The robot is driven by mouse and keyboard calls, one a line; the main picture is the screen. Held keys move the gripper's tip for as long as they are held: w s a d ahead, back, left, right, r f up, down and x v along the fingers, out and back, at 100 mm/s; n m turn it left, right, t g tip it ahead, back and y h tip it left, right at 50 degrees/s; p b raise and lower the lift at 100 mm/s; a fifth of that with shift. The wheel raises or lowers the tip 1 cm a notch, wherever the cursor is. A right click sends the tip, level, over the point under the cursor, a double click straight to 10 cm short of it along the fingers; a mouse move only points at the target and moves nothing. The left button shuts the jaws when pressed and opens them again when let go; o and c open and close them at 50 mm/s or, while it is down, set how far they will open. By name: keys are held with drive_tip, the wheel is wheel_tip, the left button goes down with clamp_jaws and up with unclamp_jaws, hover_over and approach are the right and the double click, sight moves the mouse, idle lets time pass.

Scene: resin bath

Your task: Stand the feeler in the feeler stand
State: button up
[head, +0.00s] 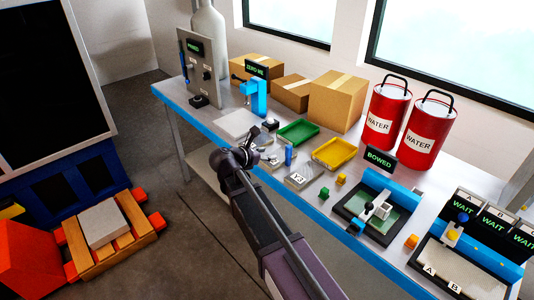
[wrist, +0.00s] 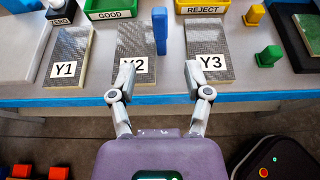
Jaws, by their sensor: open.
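A blue upright piece (wrist: 160,31), which looks like the feeler, is at the right edge of the Y2 panel (wrist: 134,45) in the wrist view. It also shows in the head view (head: 289,155). I cannot tell what holds up its foot, and I cannot make out a separate feeler stand. My gripper (wrist: 160,82) is open and empty, with its fingers spread on either side of the line to the blue piece and apart from it. In the head view my gripper (head: 246,156) is at the bench's front edge.
Panels Y1 (wrist: 66,55) and Y3 (wrist: 208,50) flank Y2. Behind are the green GOOD tray (wrist: 112,9) and yellow REJECT tray (wrist: 203,6). Yellow (wrist: 255,15) and green (wrist: 268,56) blocks stand right. A blue gauge (head: 257,95) stands farther back.

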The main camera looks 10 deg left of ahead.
drive_tip(key=shift+o, duration=0.5)
wheel_tip(320, 180, up, 9)
drive_tip(key=g+y+p, duration=0.8)
drive_tip(key=g+p, duration=0.3)
drive_tip(key=p, duration=1)
hover_over(288, 146)
drive_tip(key=shift+f+b, duration=0.2)
drive_tip(key=shift+b, duration=0.25)
wheel_tip(288, 146, down, 8)
drive_tip(key=b, duration=0.8)
drive_tip(key=shift+f, duration=0.15)
